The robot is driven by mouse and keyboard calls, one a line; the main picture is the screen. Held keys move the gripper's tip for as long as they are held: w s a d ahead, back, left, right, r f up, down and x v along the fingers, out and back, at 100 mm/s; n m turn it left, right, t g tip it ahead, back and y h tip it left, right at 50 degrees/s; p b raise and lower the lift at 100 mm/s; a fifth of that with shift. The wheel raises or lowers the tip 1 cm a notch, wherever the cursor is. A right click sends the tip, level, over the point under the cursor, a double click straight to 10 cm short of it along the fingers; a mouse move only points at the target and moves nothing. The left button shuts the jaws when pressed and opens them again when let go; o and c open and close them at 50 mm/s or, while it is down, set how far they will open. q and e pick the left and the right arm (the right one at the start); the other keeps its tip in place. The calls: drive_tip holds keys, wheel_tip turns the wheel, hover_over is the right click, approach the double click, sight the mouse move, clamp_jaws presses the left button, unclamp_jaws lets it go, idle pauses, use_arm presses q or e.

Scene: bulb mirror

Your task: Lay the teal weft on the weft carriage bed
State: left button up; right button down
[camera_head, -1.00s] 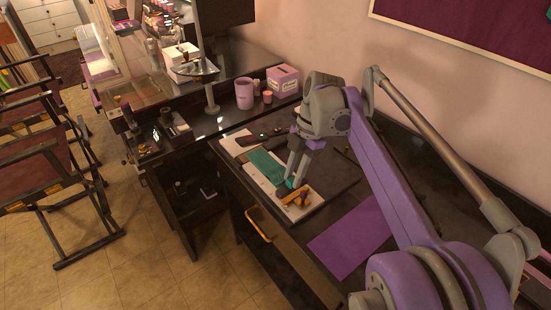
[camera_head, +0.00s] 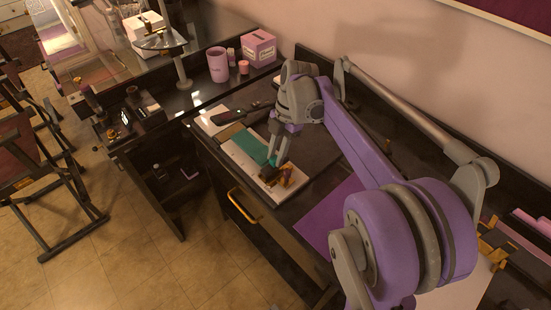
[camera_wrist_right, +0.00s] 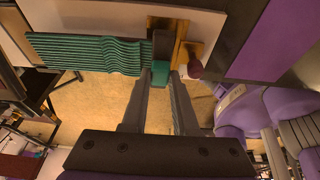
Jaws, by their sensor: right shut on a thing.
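The teal weft (camera_head: 250,144) lies flat across a white board (camera_head: 233,155) on the dark worktop in the head view. In the right wrist view it shows as a rippled teal sheet (camera_wrist_right: 90,52) on the left. My right gripper (camera_head: 275,162) points down at the weft's near end. In the wrist view its fingers (camera_wrist_right: 160,78) close around a small teal block at that end. A dark block and a brass-coloured clamp (camera_head: 288,177) sit on the board just beyond the fingertips. Which part is the carriage bed is not clear. My left gripper is out of view.
A purple sheet (camera_head: 330,215) lies on the worktop to the right. A pink mug (camera_head: 217,65) and a pink box (camera_head: 259,48) stand at the back. A yellow handle (camera_head: 243,205) sits on the worktop's front side. A dark handled tool (camera_head: 226,116) lies behind the weft.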

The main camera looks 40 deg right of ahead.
drive_tip(key=shift+f, duration=1.15)
drive_tip(key=shift+f, duration=0.1)
drive_tip(key=c, duration=0.7)
unclamp_jaws()
drive_tip(key=p+v, duration=0.1)
drive_tip(key=v, duration=1.1)
drive_tip(key=shift+s+a+f+m+t+h, duration=0.55)
drive_tip(key=shift+s+a+f+m+t, duration=0.35)
drive_tip(key=shift+s+a+f+m, duration=1.9)
drive_tip(key=shift+s+a+f+m+t+h, duration=0.6)
drive_tip(key=shift+s+a+f+m+t, duration=0.3)
drive_tip(key=shift+s+a+f+m, duration=1.9)
drive_tip(key=shift+s+a+f+m+t+h, duration=0.75)
drive_tip(key=shift+s+a+f+m, duration=0.8)
drive_tip(key=shift+a+f+m, duration=1.4)
